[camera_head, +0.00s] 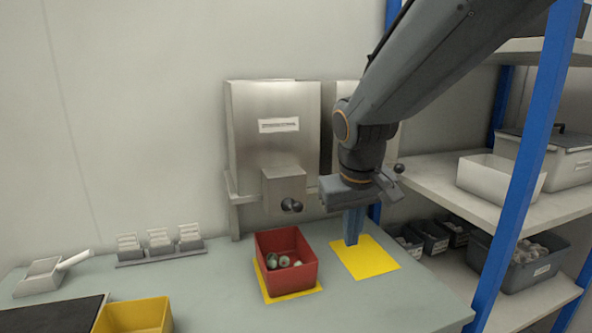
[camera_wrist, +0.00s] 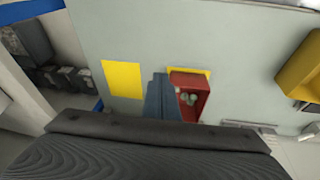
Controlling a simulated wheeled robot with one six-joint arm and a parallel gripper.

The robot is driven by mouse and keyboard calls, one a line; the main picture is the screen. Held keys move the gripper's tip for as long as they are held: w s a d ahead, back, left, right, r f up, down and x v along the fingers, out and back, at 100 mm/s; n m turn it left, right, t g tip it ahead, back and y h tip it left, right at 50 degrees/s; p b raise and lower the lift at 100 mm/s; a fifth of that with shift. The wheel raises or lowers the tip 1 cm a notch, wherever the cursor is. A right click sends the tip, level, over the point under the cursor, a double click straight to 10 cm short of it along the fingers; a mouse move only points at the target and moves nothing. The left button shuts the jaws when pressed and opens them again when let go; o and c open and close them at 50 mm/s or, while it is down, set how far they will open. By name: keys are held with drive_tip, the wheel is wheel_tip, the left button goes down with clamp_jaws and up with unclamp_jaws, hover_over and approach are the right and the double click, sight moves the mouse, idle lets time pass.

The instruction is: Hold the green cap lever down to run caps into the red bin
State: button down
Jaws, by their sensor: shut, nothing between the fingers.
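The red bin (camera_head: 293,284) stands on a yellow mat below the left metal dispenser (camera_head: 272,155) and holds several pale caps (camera_head: 284,260). Dark round knobs (camera_head: 291,205) sit at that dispenser's outlet. A second dispenser (camera_head: 341,97) is mostly hidden behind my arm, and another dark knob (camera_head: 398,169) shows right of my wrist. I cannot make out any green on a lever. My gripper (camera_head: 351,241) is shut and empty, pointing down above the right yellow mat, right of the bin. In the wrist view my fingers (camera_wrist: 161,77) appear beside the red bin (camera_wrist: 204,97).
A bare yellow mat (camera_head: 382,262) lies right of the bin. A yellow bin (camera_head: 135,316) stands at the front left. Small racks (camera_head: 160,243) line the wall. A blue shelf post (camera_head: 528,170) and shelves with bins bound the right side.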

drive_tip(key=w+a+r+n+t+p, duration=0.1)
drive_tip(key=w+a+r+p, duration=0.1)
drive_tip(key=a+r, duration=0.4)
drive_tip(key=w+a+r+n+t+y+p, duration=0.1)
drive_tip(key=a+r, duration=0.5)
drive_tip(key=r, duration=0.6)
drive_tip(key=shift+w+t+p, duration=0.5)
drive_tip(key=shift+w+p, duration=0.2)
drive_tip(key=shift+w, duration=0.05)
drive_tip(key=shift+f, duration=0.1)
drive_tip(key=p, duration=0.2)
hover_over(296, 206)
drive_tip(key=a, duration=0.1)
wheel_tip(296, 206, down, 8)
drive_tip(key=shift+d+f+p, duration=0.2)
drive_tip(key=shift+f+p, duration=0.1)
drive_tip(key=shift+f, duration=0.75)
drive_tip(key=shift+d+f+p, duration=0.2)
drive_tip(key=shift+f+p, duration=0.05)
drive_tip(key=shift+f, duration=0.8)
drive_tip(key=shift+d+f+b, duration=0.1)
drive_tip(key=shift+f+b, duration=0.1)
drive_tip(key=shift+b, duration=0.5)
